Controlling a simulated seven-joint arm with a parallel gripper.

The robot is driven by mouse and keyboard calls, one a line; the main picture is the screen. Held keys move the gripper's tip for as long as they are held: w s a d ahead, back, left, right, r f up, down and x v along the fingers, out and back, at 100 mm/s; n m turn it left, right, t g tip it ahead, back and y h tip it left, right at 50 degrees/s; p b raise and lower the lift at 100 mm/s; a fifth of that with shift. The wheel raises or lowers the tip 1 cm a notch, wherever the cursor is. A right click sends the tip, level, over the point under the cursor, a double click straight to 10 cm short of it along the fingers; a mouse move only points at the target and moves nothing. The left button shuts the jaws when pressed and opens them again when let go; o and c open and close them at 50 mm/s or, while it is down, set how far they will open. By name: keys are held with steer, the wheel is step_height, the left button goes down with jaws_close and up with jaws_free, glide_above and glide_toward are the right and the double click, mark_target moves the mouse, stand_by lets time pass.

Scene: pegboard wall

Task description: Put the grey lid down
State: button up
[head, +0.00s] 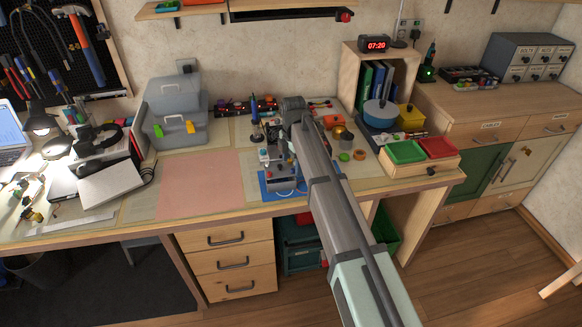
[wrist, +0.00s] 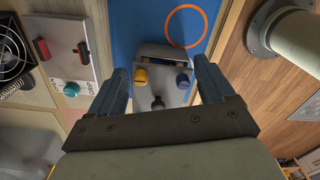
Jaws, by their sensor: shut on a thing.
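My gripper (wrist: 162,68) has its two blue-grey fingers on either side of a light grey, flat-faced piece, which I take to be the grey lid (wrist: 170,93). A yellow knob, a blue knob and a dark knob show on or in front of that face, and a darker grey rounded edge is beyond it. The fingers look shut on its sides; the exact contact is hard to see. Below is a blue mat (wrist: 205,20) with an orange ring (wrist: 187,25). The blue mat in the head view (head: 268,196) lies at the bench's front edge, with my gripper low above it.
A control plate (wrist: 80,55) with a red switch and teal knob is close on the left. A pink mat (head: 200,184) lies clear left of the blue mat. A grey toolbox (head: 172,128) stands behind it. Green (head: 406,152) and red (head: 438,147) trays sit on the right.

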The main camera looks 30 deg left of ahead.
step_height(320, 180, up, 8)
steer(key=f, duration=0.1)
steer(key=w+d+f+m, duration=0.2)
steer(key=w+d+f, duration=0.1)
steer(key=w+d, duration=0.5)
steer(key=f+m, duration=0.1)
steer(key=f, duration=0.5)
steer(key=s+f+m, duration=0.1)
steer(key=f, duration=0.2)
steer(key=shift+d+f+m, duration=0.3)
steer(key=shift+d+f, duration=0.05)
steer(key=shift+f, duration=0.15)
steer(key=o, duration=0.9)
step_height(320, 180, up, 12)
steer(key=shift+r, duration=0.2)
